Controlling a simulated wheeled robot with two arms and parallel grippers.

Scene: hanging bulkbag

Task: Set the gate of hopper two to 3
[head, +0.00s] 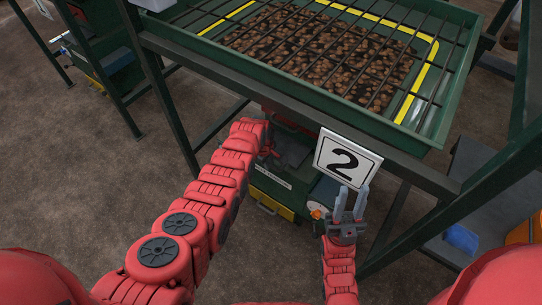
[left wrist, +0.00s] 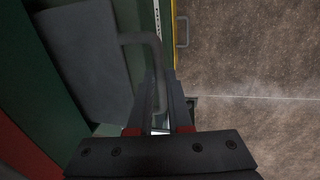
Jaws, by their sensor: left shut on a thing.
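Hopper two (head: 437,110) is a green trough under a bar grid, full of brown lumps, with a white "2" sign (head: 346,160) on its front. In the left wrist view, a grey bent handle (left wrist: 143,39) stands out beside a grey plate (left wrist: 85,55), and my left gripper (left wrist: 160,115) is shut on it. In the head view this hand is partly hidden by its own arm under the hopper. A pale marked strip (left wrist: 157,20) runs near the handle; its numbers are too small to read. My right gripper (head: 353,200) is open and empty below the sign.
A yellow drawer (head: 270,204) with a handle sits low under the hopper. Green frame legs (head: 165,100) stand left and right. Another green machine (head: 100,55) stands at the far left. The brown floor at left is clear. A blue bin (head: 462,239) is at right.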

